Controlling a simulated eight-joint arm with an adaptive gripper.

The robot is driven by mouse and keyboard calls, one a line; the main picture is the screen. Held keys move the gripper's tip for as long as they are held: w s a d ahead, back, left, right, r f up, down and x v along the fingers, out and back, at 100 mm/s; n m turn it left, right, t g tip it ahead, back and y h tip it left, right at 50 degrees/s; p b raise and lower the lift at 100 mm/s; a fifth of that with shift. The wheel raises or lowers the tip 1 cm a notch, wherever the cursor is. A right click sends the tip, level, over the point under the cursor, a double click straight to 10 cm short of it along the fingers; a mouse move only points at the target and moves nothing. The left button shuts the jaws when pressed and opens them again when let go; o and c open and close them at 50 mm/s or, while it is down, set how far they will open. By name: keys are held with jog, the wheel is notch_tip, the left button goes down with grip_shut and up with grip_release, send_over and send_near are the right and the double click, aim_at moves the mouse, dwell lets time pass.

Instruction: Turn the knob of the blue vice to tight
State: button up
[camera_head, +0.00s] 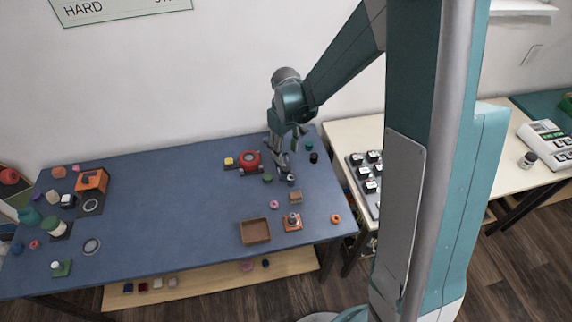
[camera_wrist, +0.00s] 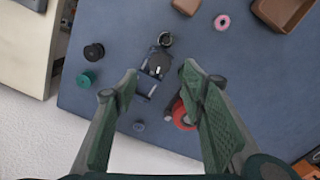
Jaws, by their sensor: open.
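A small dark blue-grey device with light metal parts, which looks like the vice, lies on the blue table and shows in the wrist view (camera_wrist: 152,76). It sits ahead of my gripper (camera_wrist: 158,88), in the gap between the two fingers as pictured. Its knob is too small to make out surely. In the head view my gripper (camera_head: 283,160) points down over the table's back right part and hides much of this spot. My gripper is open with nothing between its fingers.
A red round thing (camera_head: 249,158) stands close left of my gripper, with a yellow block (camera_head: 229,161) beside it. Teal (camera_wrist: 85,79) and black (camera_wrist: 94,51) round pieces lie to the other side. A brown tray (camera_head: 255,231) is nearer the front. The table's middle is clear.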

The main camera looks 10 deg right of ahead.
aim_at(286, 167)
jog(key=shift+f, duration=0.1)
jog(key=shift+f+b, duration=0.55)
jog(key=shift+f, duration=3.25)
jog(key=shift+c, duration=0.6)
jog(key=c, duration=0.8)
jog(key=shift+o, duration=0.2)
jog(key=shift+m, duration=0.4)
jog(key=m+b, duration=0.2)
jog(key=m, duration=0.3)
jog(key=m+b, duration=0.2)
jog(key=m, duration=0.4)
jog(key=shift+m, duration=0.3)
